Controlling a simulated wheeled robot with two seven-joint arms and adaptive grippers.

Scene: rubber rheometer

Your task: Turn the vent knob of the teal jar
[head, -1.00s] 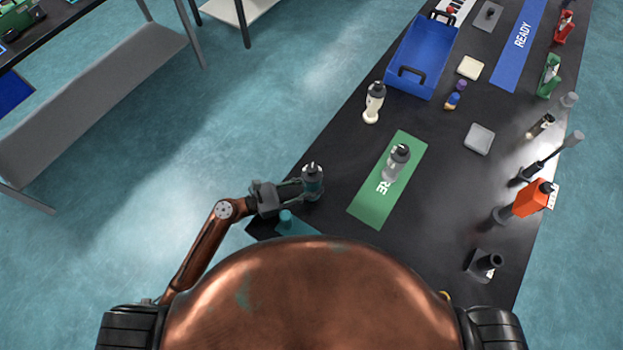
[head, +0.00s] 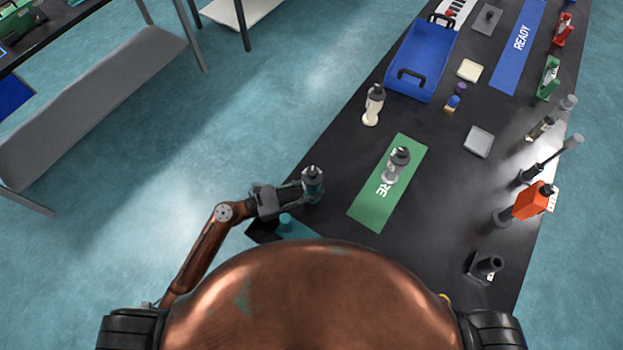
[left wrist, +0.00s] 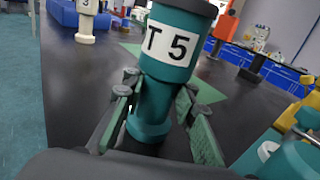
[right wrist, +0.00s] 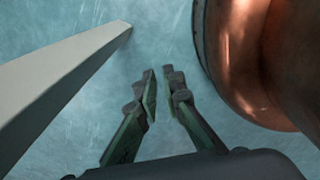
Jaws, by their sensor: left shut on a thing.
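The teal jar (head: 314,188) stands upright on the black bench near its left edge, with a dark grey top (head: 312,172). In the left wrist view the jar (left wrist: 178,60) has a white "T 5" label, and its top is cut off by the frame, so the vent knob is not clear. My left gripper (head: 304,191) has its fingers on both sides of the jar's narrower lower body and is shut on it. My right gripper (right wrist: 160,75) shows in the right wrist view with a gap between its fingers, empty above the floor.
A grey-topped jar (head: 397,168) stands on a green mat (head: 372,208); a cream jar (head: 372,108) stands behind. A teal mat (head: 302,231) lies near me. A blue tray (head: 424,60) is farther back. An orange device (head: 532,202) and several stands line the right edge.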

